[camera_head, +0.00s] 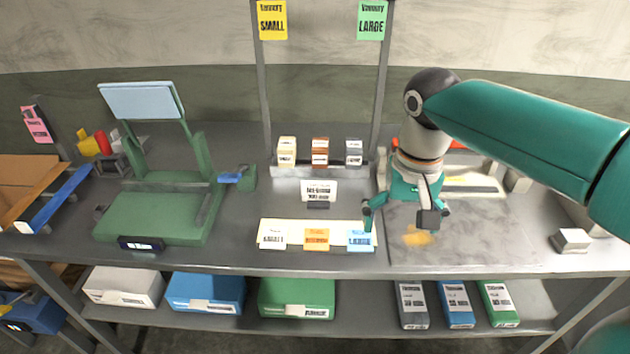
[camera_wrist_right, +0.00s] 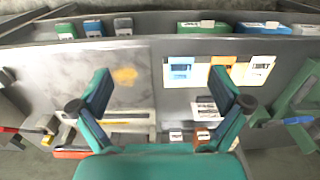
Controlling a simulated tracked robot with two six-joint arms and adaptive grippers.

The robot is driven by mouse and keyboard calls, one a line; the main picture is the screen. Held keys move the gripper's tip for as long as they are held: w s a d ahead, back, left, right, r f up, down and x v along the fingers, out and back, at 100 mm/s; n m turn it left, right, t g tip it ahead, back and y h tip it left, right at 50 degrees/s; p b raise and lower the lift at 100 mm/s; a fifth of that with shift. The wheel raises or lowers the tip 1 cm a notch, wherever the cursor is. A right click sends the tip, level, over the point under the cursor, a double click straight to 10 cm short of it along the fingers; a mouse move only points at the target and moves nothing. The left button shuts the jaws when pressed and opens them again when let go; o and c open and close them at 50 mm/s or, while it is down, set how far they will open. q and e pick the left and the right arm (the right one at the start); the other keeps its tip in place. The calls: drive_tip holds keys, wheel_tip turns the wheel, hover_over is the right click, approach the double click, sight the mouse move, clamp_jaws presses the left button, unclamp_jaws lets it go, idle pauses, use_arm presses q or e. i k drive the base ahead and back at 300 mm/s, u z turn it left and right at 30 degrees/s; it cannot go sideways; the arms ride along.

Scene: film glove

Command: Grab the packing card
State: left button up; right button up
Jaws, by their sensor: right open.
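A pale board (camera_head: 290,225) on the bench holds a white card (camera_head: 272,238), an orange card (camera_head: 316,238) and a blue card (camera_head: 360,240). Their print is too small to read, so I cannot tell which is the packing card. The right wrist view also shows the blue card (camera_wrist_right: 180,70), the orange card (camera_wrist_right: 224,61) and the white card (camera_wrist_right: 260,70). My right gripper (camera_head: 405,214) is open and empty, to the right of the board, with one fingertip close to the blue card in the head view. The right wrist view shows its spread fingers (camera_wrist_right: 160,88). My left gripper is out of view.
A small label stand (camera_head: 319,190) and a rack with cream, brown and grey blocks (camera_head: 320,152) stand behind the board. A green press-like fixture (camera_head: 150,217) is at left. An orange patch (camera_head: 418,238) marks the grey mat at right. Boxes (camera_head: 205,292) fill the lower shelf.

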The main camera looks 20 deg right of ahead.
sight(318, 195)
drive_tip(key=i, duration=1)
drive_tip(key=u, duration=0.05)
